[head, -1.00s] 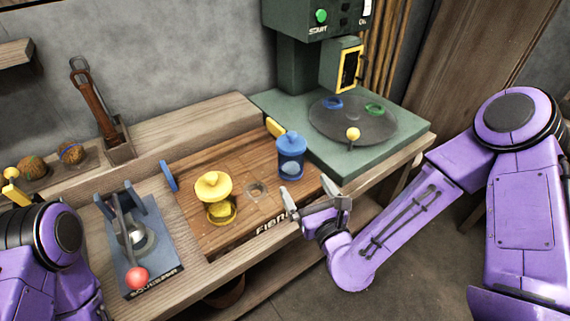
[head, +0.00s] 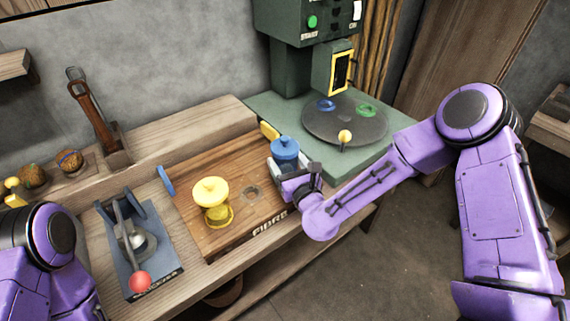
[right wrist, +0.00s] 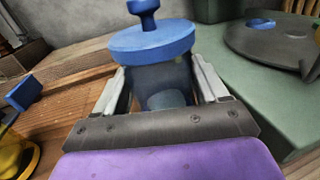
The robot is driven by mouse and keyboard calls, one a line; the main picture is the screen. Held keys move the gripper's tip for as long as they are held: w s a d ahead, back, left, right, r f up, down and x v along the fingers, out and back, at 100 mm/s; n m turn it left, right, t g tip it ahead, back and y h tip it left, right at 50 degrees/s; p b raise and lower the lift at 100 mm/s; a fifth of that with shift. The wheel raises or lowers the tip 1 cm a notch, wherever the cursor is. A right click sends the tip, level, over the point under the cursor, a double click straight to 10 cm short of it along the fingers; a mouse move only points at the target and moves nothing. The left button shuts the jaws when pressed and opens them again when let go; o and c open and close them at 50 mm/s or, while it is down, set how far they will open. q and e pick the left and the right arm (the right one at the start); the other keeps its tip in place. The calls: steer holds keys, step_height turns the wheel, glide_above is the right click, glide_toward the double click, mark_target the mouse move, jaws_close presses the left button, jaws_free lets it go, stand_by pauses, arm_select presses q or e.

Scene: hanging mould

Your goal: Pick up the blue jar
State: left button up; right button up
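The blue jar (head: 285,149), with a blue lid and knob, stands upright at the right end of the wooden board (head: 240,215). My right gripper (head: 286,172) is at the jar, with one finger on each side of its body. In the right wrist view the jar's clear, dark-looking body (right wrist: 162,82) sits between the two spread fingers (right wrist: 163,92), below the wide lid. I see no clear squeeze on it; the lower jar is hidden by the gripper's palm. My left gripper is out of view; only its arm shows at lower left.
A yellow jar (head: 212,200) stands on the board, left of a round recess (head: 251,193). The green machine (head: 345,125) with a dark turntable is close behind and right of the blue jar. A squeezer (head: 138,245) with a red knob stands at left.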

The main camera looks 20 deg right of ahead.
mark_target(291, 159)
steer(key=c, duration=0.6)
steer(key=shift+r, duration=0.15)
steer(key=shift+r, duration=0.3)
step_height(291, 159, up, 3)
steer(key=shift+f, duration=0.1)
steer(key=s+d+r+p, duration=0.2)
steer(key=s+r+p, duration=0.3)
steer(key=p, duration=0.3)
steer(key=s+d+r+p, duration=0.3)
steer(key=s+r+p, duration=0.3)
steer(key=p, duration=0.3)
steer(key=s+d+r+p, duration=0.3)
steer(key=s+r+p, duration=0.3)
steer(key=p, duration=0.3)
steer(key=shift+s+r, duration=0.2)
steer(key=shift+s, duration=0.5)
steer(key=shift+f, duration=0.1)
